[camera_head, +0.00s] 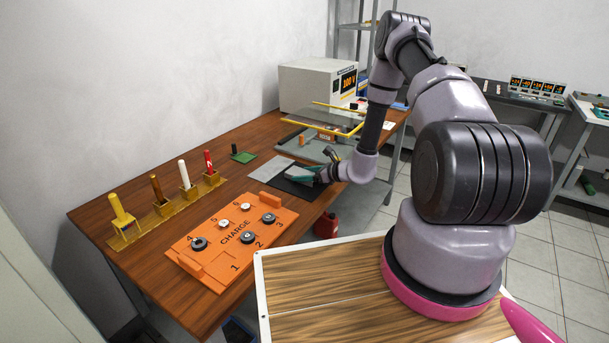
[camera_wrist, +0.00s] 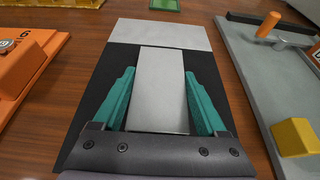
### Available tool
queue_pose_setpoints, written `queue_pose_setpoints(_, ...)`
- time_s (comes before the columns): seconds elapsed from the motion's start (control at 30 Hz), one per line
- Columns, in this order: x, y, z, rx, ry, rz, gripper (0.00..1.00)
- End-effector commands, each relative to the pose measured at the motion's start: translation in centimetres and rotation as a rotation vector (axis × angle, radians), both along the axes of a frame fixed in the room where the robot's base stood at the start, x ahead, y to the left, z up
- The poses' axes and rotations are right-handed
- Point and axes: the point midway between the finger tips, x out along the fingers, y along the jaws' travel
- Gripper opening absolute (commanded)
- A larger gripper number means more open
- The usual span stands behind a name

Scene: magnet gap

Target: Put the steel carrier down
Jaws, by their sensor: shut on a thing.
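The steel carrier (camera_wrist: 161,92) is a plain silver rectangular plate in the wrist view. My gripper (camera_wrist: 159,73) has its two teal fingers along the carrier's left and right sides and is shut on it. The carrier is over a black mat (camera_wrist: 86,130), and I cannot tell whether it touches the mat. In the head view my gripper (camera_head: 303,173) is low over the black mat (camera_head: 288,187) on the wooden bench.
A light grey strip (camera_wrist: 160,33) borders the mat's far side. An orange CHARGE board (camera_head: 215,258) with several round pieces lies to the left. A grey tray (camera_wrist: 262,85) with an orange peg (camera_wrist: 269,24) and a yellow block (camera_wrist: 294,137) is on the right. Yellow holders (camera_head: 160,226) stand behind.

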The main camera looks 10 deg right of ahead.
Motion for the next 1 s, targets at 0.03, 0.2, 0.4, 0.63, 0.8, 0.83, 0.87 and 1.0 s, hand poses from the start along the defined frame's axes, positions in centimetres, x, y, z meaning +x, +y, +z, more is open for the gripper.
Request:
queue_pose_setpoints(0.03,0.0,0.0,0.0,0.000,0.000,0.000,0.00)
queue_pose_setpoints(0.2,0.0,0.0,-0.3,0.000,0.000,0.000,1.00)
queue_pose_setpoints(0.4,0.0,0.0,-0.2,0.000,0.000,0.000,1.00)
queue_pose_setpoints(0.63,-0.9,-1.1,0.6,-0.001,0.001,-0.002,1.00)
queue_pose_setpoints(0.8,-3.3,-3.5,2.0,0.000,0.001,-0.004,1.00)
queue_pose_setpoints(0.83,-3.7,-3.9,2.3,-0.002,0.001,-0.003,1.00)
queue_pose_setpoints(0.87,-4.1,-4.4,2.5,-0.002,0.001,-0.004,1.00)
queue_pose_setpoints(1.0,-6.0,-6.1,3.6,-0.001,0.001,-0.002,1.00)
